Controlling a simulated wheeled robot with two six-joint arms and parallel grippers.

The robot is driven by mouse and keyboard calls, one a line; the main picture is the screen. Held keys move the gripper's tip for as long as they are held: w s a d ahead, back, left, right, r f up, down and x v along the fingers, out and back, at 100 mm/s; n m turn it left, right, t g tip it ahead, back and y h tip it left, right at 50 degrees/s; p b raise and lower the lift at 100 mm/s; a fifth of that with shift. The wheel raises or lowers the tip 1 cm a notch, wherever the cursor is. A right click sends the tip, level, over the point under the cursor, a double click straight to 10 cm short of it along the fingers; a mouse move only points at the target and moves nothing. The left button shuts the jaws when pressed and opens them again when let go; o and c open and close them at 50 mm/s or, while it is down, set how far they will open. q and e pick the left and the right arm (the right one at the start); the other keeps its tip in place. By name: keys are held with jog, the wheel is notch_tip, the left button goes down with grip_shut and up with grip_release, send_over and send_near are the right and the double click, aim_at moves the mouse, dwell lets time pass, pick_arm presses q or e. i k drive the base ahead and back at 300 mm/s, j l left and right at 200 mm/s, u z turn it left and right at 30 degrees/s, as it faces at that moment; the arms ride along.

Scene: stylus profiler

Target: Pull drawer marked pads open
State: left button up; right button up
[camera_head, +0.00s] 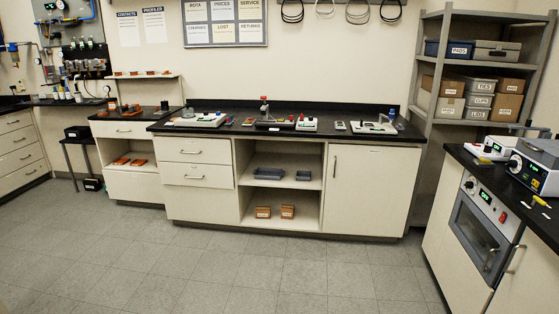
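The middle bench has two shut cream drawers at its left: an upper drawer (194,150) and a lower drawer (196,174), each with a small bar handle. A smaller bench to the left has one shut drawer (124,130) under its top. The cabinet at the far left has several shut drawers (18,141). I can read no mark on any drawer, so I cannot tell which is the pads drawer. A dark blue box (458,49) on the right shelf seems to read PADS. Neither of my grippers is in view.
The grey tiled floor (220,255) before the middle bench is clear. A right-hand bench with an oven (481,232) stands close at the right. A small dark stand (78,158) is at the left. A cupboard door (367,187) closes the middle bench's right end.

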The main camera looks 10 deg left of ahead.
aim_at(177, 174)
jog(key=i+u, duration=0.15)
jog(key=i, duration=0.5)
jog(key=i+u, duration=0.15)
jog(key=i, duration=0.55)
jog(key=i+l+u, duration=0.15)
jog(key=i, duration=0.5)
